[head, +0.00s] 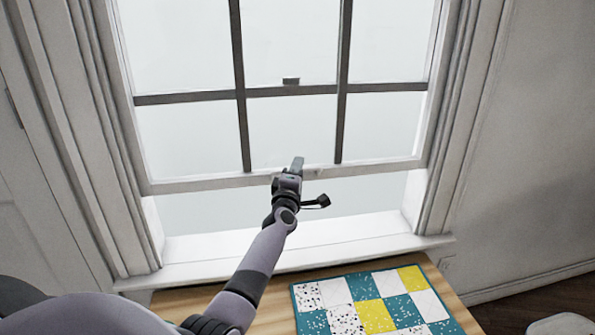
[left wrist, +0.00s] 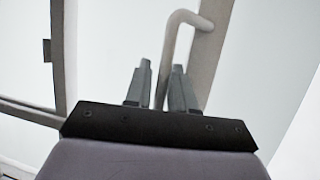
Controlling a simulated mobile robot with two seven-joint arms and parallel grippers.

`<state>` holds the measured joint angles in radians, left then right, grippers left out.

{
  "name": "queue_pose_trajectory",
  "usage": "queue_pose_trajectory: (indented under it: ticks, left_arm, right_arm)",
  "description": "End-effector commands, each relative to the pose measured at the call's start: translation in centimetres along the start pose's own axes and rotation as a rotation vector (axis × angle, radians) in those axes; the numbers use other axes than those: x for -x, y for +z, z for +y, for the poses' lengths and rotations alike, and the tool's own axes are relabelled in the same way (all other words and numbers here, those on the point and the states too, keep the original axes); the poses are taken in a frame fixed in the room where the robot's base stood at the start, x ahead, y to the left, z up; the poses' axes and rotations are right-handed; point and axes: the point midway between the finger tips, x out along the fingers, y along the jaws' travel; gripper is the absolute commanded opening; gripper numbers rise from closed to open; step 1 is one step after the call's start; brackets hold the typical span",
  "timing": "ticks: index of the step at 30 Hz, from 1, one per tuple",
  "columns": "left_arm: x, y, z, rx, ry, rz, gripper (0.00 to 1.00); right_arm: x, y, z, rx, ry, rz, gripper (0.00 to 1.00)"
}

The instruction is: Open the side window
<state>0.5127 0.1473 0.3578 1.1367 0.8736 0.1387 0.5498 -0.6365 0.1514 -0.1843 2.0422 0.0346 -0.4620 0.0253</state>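The side window (head: 290,94) has a dark-barred sash with a pale bottom rail (head: 215,182). The sash is partly raised, with an open gap (head: 345,203) between the rail and the sill. My left gripper (head: 297,165) is at the middle of the bottom rail. In the left wrist view, a pale bent bar handle (left wrist: 172,45) runs down between the two fingers of my left gripper (left wrist: 161,75). The fingers stand apart, with a little space seen beside the bar. Contact cannot be made out. My right gripper is not in view.
A white sill (head: 345,232) lies under the window. Below it is a wooden table top (head: 272,310) with a teal, yellow and white patchwork cloth (head: 375,302). White frame sides (head: 470,110) flank the window. A small dark latch (head: 290,81) sits on a crossbar.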

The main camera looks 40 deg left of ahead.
Motion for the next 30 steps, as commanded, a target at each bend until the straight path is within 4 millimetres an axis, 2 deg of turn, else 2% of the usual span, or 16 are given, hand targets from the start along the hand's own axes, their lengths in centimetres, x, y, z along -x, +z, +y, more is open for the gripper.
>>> queue_pose_trajectory:
  ticks: [10,22,30]
  left_arm:
    - [0.7,0.1,-0.2,0.000,-0.005,-0.003,0.23]
    - [5.7,0.1,-0.1,-0.001,-0.004,-0.002,0.23]
    - [7.2,0.0,-0.1,-0.001,-0.001,0.000,0.23]
  right_arm:
    - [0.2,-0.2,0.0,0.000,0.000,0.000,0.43]
    - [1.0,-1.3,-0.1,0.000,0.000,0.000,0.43]
    - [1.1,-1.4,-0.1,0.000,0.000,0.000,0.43]
